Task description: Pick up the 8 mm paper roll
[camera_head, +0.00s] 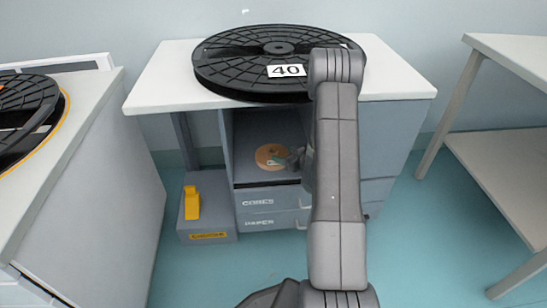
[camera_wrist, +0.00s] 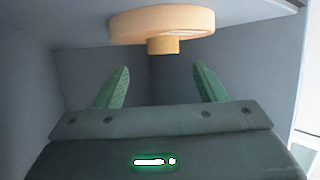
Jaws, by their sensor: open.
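A tan paper roll (camera_head: 266,152) lies flat in the open compartment of the middle cabinet; I see no width marking on it. It also shows in the wrist view (camera_wrist: 162,22), with a short narrower tan stub (camera_wrist: 163,46) at its middle, between and beyond the fingertips. My gripper (camera_wrist: 160,72) is open and empty, its green fingers spread to either side of the stub and apart from it. In the head view my gripper (camera_head: 281,160) is at the roll's right side, partly hidden by my arm.
A large black reel (camera_head: 235,70) marked 40 lies on the white-topped cabinet (camera_head: 155,85). Grey compartment walls (camera_wrist: 90,60) surround my gripper closely. A grey box with a yellow part (camera_head: 192,203) stands at left. A bench (camera_head: 500,165) stands at right.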

